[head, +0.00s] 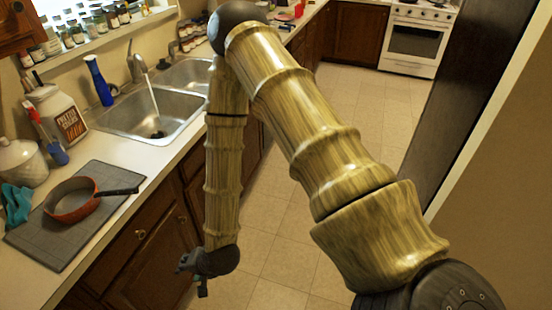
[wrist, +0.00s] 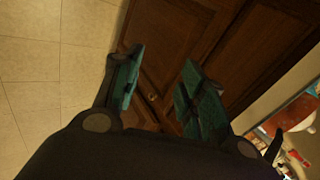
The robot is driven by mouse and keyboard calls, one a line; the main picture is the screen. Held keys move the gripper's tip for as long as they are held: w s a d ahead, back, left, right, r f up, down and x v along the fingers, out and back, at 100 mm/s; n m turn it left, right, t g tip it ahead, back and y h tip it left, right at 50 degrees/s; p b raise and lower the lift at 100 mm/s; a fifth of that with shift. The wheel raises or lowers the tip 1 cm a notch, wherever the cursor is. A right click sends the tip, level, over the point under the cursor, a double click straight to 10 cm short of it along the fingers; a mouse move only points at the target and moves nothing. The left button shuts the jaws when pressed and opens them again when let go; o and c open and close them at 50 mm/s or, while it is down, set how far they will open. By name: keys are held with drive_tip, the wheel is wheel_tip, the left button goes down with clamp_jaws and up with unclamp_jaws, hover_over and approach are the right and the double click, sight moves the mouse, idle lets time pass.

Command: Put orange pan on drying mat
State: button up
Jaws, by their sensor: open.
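The orange pan (head: 72,199) with a dark handle (head: 117,192) rests on the grey drying mat (head: 50,244) on the counter at the left of the head view. The handle points right, toward the counter's front edge. My gripper (head: 192,279) hangs low in front of the cabinets, below counter height and apart from the pan. In the wrist view its two teal-padded fingers (wrist: 158,88) are apart with nothing between them. Wooden cabinet doors and floor show beyond them.
A double sink (head: 155,106) with running water lies behind the mat. A white jug (head: 57,114), blue bottle (head: 99,81), brush (head: 57,152), white lidded jar (head: 22,162) and teal cloth (head: 16,204) stand or lie around the mat. The floor (head: 290,225) is clear.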

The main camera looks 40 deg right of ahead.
drive_tip(key=s+d+f+n+g+h, duration=0.1)
drive_tip(key=s+d+f+n+g, duration=0.1)
drive_tip(key=s, duration=0.6)
drive_tip(key=s+d+f+n+g+h, duration=0.1)
drive_tip(key=s+d+f+n+g, duration=0.1)
drive_tip(key=s+d+f+n, duration=0.2)
drive_tip(key=s+d+f+n+g+h, duration=0.1)
drive_tip(key=s+d+f+n+g, duration=0.1)
drive_tip(key=s+d, duration=0.5)
drive_tip(key=s+f+n, duration=0.1)
drive_tip(key=s+f, duration=0.1)
drive_tip(key=s, duration=0.3)
drive_tip(key=shift+d+n+g, duration=0.15)
drive_tip(key=shift+n+g, duration=0.15)
drive_tip(key=shift+n, duration=0.1)
drive_tip(key=shift+f, duration=0.1)
